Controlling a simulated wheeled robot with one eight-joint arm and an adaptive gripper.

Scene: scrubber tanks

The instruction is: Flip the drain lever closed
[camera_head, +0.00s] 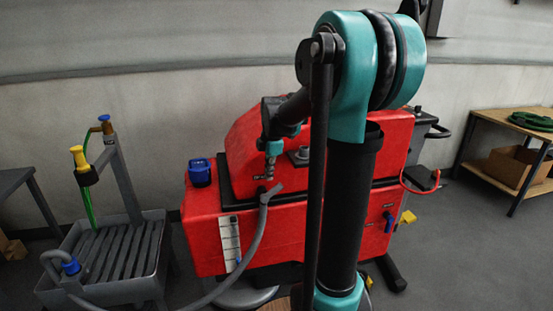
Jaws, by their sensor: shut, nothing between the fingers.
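A small blue lever (388,222) is on the front of the red scrubber tank (290,232), near its right end; I take it for the drain lever. It looks close to upright, but it is too small to tell whether it is open or closed. My gripper (271,173) hangs pointing down in front of the upper red tank, left of my arm. It is shut and empty, close above the end of a grey hose (262,205). It is well to the left of the blue lever and apart from it. My arm hides part of the tank between them.
A grey slatted cart (108,252) with a yellow-topped nozzle (79,157) stands left. A blue cap (200,172) sits on the tank's left. A red hook-shaped part (418,184) sticks out above the lever. A wooden bench (505,125) is right, with open floor before it.

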